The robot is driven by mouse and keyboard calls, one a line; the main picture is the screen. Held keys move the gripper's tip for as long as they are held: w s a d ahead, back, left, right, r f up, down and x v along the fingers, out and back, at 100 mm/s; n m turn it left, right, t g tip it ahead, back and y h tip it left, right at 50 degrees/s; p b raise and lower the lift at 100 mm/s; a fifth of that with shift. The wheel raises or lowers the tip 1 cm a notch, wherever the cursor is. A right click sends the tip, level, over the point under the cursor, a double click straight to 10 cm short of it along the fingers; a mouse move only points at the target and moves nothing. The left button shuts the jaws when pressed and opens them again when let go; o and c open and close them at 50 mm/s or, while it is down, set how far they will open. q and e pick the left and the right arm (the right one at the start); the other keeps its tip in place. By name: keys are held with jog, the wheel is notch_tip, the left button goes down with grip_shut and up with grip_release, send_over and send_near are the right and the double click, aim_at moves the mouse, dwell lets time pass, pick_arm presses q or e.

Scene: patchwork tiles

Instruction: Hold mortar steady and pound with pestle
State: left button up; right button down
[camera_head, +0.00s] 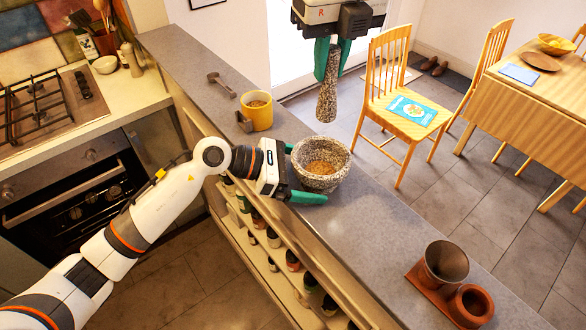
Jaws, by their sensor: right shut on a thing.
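The mortar (334,181) is a speckled grey stone bowl on the grey counter, with brown grains (320,168) inside. My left gripper (306,173) is at its left side, with one green finger beyond the bowl's far left edge and the other along its near side. The fingers are apart; whether they touch the bowl is hard to tell. My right gripper (333,58) hangs from above with its green fingers shut on the speckled stone pestle (327,100). The pestle hangs nearly upright, thick end down, above the mortar and clear of it.
On the counter (385,225), a yellow mug (257,117), a small grey block and a hammer-like tool (221,84) stand farther back. A terracotta holder with a metal cup (443,263) is at the near right. Shelves with jars (292,261) run below the counter.

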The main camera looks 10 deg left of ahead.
pick_arm(q)
jog(key=shift+d, duration=0.15)
jog(key=shift+c, duration=0.6)
jog(key=shift+w, duration=0.1)
jog(key=c, duration=1.6)
jog(key=shift+c, duration=0.2)
jog(key=o, duration=1.2)
jog(key=shift+o, duration=1.4)
jog(key=shift+c, duration=0.5)
jog(key=c, duration=1.4)
